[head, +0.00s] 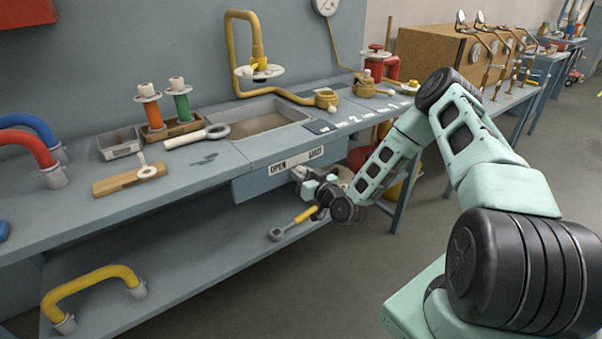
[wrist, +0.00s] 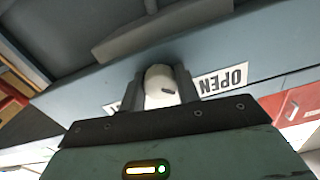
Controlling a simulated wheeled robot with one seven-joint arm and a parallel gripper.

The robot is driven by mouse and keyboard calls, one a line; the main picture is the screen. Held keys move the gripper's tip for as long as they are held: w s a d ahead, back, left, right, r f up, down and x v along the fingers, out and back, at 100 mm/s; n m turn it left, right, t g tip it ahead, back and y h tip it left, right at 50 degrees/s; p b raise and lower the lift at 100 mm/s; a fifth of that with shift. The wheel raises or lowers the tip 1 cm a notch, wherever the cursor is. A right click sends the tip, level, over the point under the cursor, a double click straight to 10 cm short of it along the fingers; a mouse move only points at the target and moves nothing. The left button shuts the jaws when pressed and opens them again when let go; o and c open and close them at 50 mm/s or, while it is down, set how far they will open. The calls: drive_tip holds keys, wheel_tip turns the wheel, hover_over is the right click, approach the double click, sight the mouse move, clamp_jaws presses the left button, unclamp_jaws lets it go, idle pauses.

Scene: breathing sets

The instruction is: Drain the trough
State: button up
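The trough (head: 262,123) is a grey rectangular basin sunk in the bench top, with a dull brownish surface inside; I cannot tell how deep any liquid is. Below it, the bench front carries a white label (head: 279,168) reading OPEN at left and SHUT at right. A white rounded knob (wrist: 159,84) sticks out by the label, between the two words. My gripper (head: 302,175) is at the bench front. In the wrist view its fingers (wrist: 162,88) lie close against both sides of the knob and appear shut on it. The left finger partly hides the SHUT end.
A yellow pipe (head: 258,40) with a white disc hangs over the trough. A lower shelf holds a yellow-handled ring tool (head: 292,224) just below my gripper and a yellow bent pipe (head: 92,279). The floor in front is clear.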

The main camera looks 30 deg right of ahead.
drive_tip(key=shift+m+b, duration=0.5)
drive_tip(key=shift+m, duration=1.9)
drive_tip(key=o, duration=1)
drive_tip(key=shift+s, duration=0.15)
drive_tip(key=s, duration=0.5)
drive_tip(key=s+b, duration=0.1)
drive_tip(key=s, duration=1.1)
drive_tip(key=shift+s+d, duration=0.1)
drive_tip(key=shift+d, duration=0.2)
